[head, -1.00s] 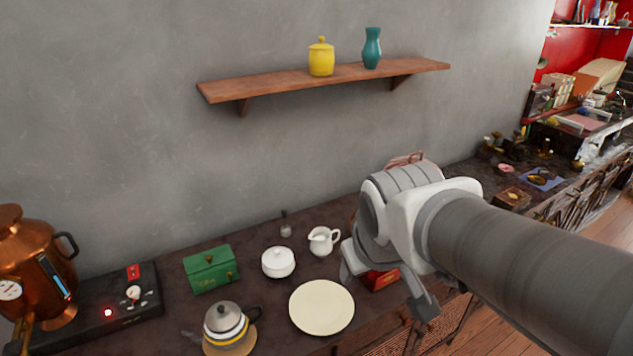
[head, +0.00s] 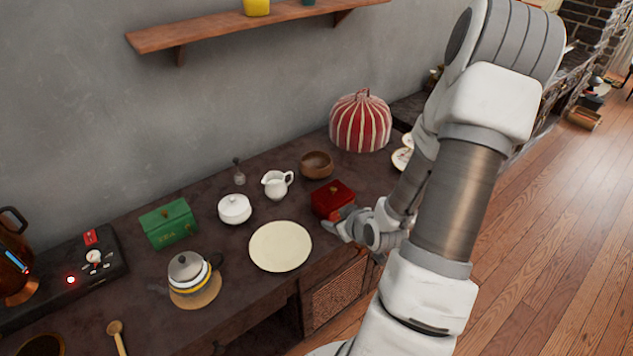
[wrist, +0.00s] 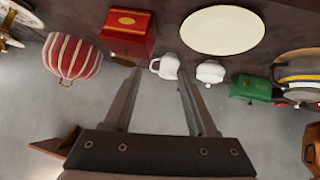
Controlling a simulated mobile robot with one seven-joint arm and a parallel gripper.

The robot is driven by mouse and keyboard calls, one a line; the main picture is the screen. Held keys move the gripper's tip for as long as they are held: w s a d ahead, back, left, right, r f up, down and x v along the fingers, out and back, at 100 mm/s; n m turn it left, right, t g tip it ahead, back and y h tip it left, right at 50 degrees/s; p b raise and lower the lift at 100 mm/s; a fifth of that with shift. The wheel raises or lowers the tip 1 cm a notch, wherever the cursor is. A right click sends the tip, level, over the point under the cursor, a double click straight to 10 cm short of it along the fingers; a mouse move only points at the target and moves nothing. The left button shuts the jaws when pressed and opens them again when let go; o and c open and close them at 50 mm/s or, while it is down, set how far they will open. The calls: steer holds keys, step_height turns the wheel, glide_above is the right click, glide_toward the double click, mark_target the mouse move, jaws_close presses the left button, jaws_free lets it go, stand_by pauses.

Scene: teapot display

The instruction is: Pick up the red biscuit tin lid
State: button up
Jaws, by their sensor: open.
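The red biscuit tin (head: 331,208) stands on the dark counter, to the right of the cream plate, with its red lid (head: 333,190) on top. In the wrist view, which is upside down, the tin (wrist: 126,22) shows a gold label, and its lid (wrist: 125,45) has a small knob. My gripper (head: 340,229) is at the front side of the tin in the head view, partly hidden by my own arm.
A cream plate (head: 280,247), white jug (head: 276,185), white lidded bowl (head: 235,209), wooden bowl (head: 317,165) and red striped tea cosy (head: 361,124) surround the tin. A green tin (head: 168,223) and a teapot (head: 188,272) stand left. A shelf (head: 220,28) hangs above.

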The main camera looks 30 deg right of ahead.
steer(key=s+d+m+t+h, duration=0.1)
steer(key=d+m+t, duration=0.1)
steer(key=d+m, duration=0.1)
steer(key=m+t+h+b, duration=0.1)
steer(key=b, duration=1.5)
glide_toward(333, 188)
steer(key=w+f, duration=0.1)
steer(key=w, duration=0.1)
steer(key=shift+d+b+x, duration=0.1)
steer(key=shift+b+x, duration=0.3)
steer(key=shift+x, duration=0.95)
steer(key=shift+d+b+x, duration=0.15)
steer(key=shift+b+x, duration=0.2)
steer(key=shift+x, duration=1.05)
steer(key=shift+s, duration=0.1)
steer(key=shift+c, duration=0.3)
jaws_close()
